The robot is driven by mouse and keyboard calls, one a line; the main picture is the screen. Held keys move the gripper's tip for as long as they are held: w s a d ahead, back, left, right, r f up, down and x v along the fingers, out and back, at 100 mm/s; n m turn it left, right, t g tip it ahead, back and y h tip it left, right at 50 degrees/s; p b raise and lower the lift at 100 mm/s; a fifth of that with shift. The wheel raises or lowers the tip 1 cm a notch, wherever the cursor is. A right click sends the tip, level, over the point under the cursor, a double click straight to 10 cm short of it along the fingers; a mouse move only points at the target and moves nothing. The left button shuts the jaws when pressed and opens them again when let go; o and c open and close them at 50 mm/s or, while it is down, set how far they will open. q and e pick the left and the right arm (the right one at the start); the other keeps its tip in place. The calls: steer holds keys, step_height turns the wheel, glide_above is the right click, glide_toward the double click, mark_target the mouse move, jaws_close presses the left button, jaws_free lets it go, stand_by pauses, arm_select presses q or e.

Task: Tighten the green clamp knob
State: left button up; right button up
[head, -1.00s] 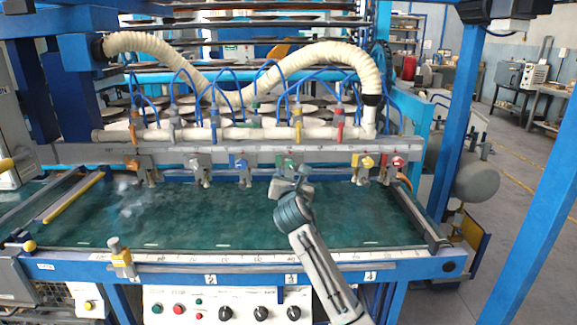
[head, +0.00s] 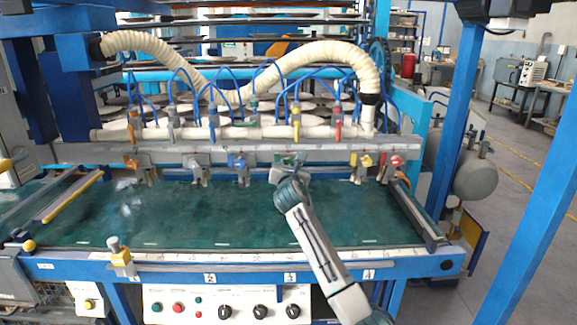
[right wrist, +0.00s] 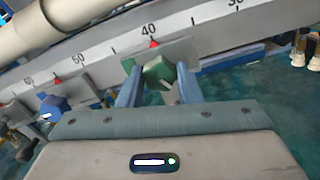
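The green clamp knob (right wrist: 157,72) sits on the rail just below the 40 mark in the right wrist view. My right gripper (right wrist: 158,82) reaches up to it, with one finger on each side of the knob. The fingers are apart; a small gap shows on the right side, and contact on the left side is unclear. In the head view my right gripper (head: 289,172) is at the clamp rail and mostly covers the green clamp. My left gripper is not in view.
A blue knob (right wrist: 54,106) sits left of the green one in the wrist view. The grey rail (head: 220,152) carries other coloured clamps, including a yellow one (head: 361,161) to the right. Pale hoses (head: 335,60) run above. The green bed (head: 200,215) below is largely clear.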

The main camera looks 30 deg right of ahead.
steer(key=shift+c, duration=1.2)
